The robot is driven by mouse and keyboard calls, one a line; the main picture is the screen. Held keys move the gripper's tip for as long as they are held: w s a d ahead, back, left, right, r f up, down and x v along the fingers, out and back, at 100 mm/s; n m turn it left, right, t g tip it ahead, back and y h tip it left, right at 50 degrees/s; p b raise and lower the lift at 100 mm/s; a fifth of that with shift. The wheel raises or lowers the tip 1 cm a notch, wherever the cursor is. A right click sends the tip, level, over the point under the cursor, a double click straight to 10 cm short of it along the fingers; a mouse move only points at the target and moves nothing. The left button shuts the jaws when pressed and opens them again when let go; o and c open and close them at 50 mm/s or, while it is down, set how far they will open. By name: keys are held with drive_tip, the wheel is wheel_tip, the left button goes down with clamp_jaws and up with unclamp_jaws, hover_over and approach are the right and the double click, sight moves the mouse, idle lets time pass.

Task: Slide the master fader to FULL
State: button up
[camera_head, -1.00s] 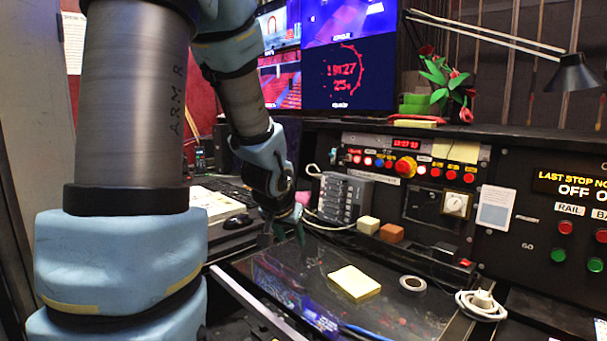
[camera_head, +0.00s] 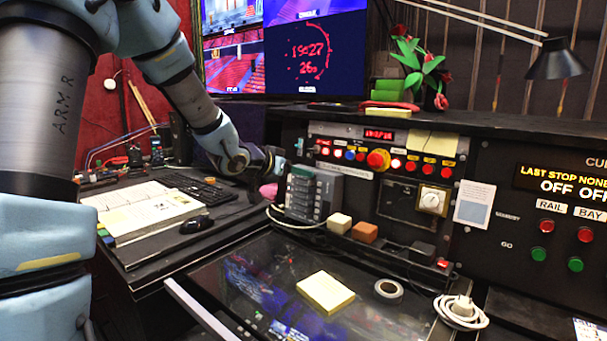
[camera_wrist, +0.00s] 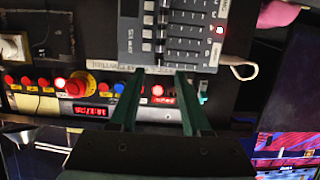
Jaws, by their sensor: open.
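A grey fader box (camera_head: 312,195) with several sliders stands on the desk in front of the button panel. It also shows upside down at the top of the wrist view (camera_wrist: 182,38), with several slots and pale caps. I cannot tell which cap is the master fader, and its lettering is too small to read. My gripper (camera_head: 276,164) is at the left of the box in the head view. In the wrist view my gripper (camera_wrist: 161,74) is open and empty, its two green fingers apart and pointing toward the box's edge. I see no contact clearly.
A panel with lit buttons and a red knob (camera_head: 378,159) stands behind the box. A yellow pad (camera_head: 325,292) and a tape roll (camera_head: 389,289) lie on the glass top. A pink object (camera_head: 268,190) is near my gripper.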

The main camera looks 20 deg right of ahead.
drive_tip(key=x, duration=0.3)
drive_tip(key=shift+d, duration=0.1)
clamp_jaws()
idle(0.4)
idle(1.0)
